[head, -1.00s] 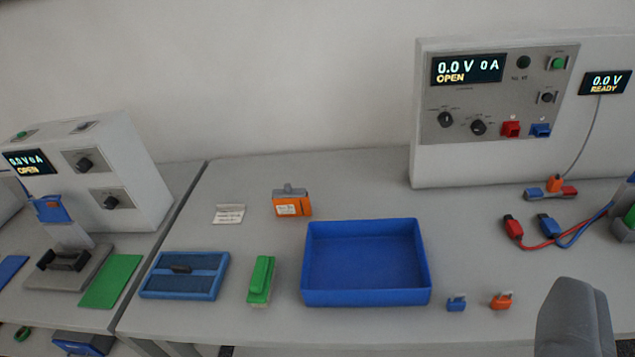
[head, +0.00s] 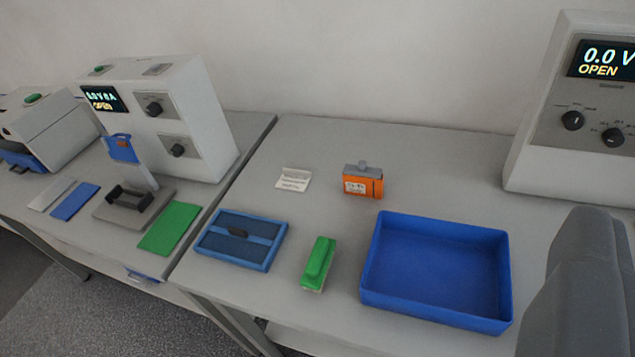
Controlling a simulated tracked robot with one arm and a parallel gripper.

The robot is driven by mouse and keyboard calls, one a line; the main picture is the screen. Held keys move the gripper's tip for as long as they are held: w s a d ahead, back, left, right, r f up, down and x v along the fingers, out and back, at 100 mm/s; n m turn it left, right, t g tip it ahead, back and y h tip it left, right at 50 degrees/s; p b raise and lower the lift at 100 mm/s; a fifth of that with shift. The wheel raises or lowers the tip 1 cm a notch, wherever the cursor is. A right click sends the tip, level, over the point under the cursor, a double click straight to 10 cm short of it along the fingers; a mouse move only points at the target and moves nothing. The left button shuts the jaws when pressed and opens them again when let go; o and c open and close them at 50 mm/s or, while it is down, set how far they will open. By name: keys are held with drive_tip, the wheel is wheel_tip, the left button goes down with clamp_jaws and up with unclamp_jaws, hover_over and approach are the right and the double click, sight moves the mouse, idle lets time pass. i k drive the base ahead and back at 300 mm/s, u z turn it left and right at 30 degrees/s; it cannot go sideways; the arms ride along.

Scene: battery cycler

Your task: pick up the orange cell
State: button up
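The orange cell (head: 362,184) stands upright on the grey bench behind the blue bin, with a grey top and a white label on its front. My gripper (head: 590,285) shows as a grey shape at the lower right edge of the view. It is well to the right of the cell and in front of it, apart from it. Its fingertips cannot be made out clearly, so whether it is open or shut does not show.
A blue bin (head: 437,305) stands in front of the cell. A green brush-like block (head: 318,262), a blue case (head: 242,238) and a white card (head: 293,179) lie nearby. A cycler (head: 575,150) stands at right. A gap separates the left bench with its tester (head: 175,120).

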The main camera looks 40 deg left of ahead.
sight(371, 188)
drive_tip(key=u, duration=0.95)
drive_tip(key=i, duration=1)
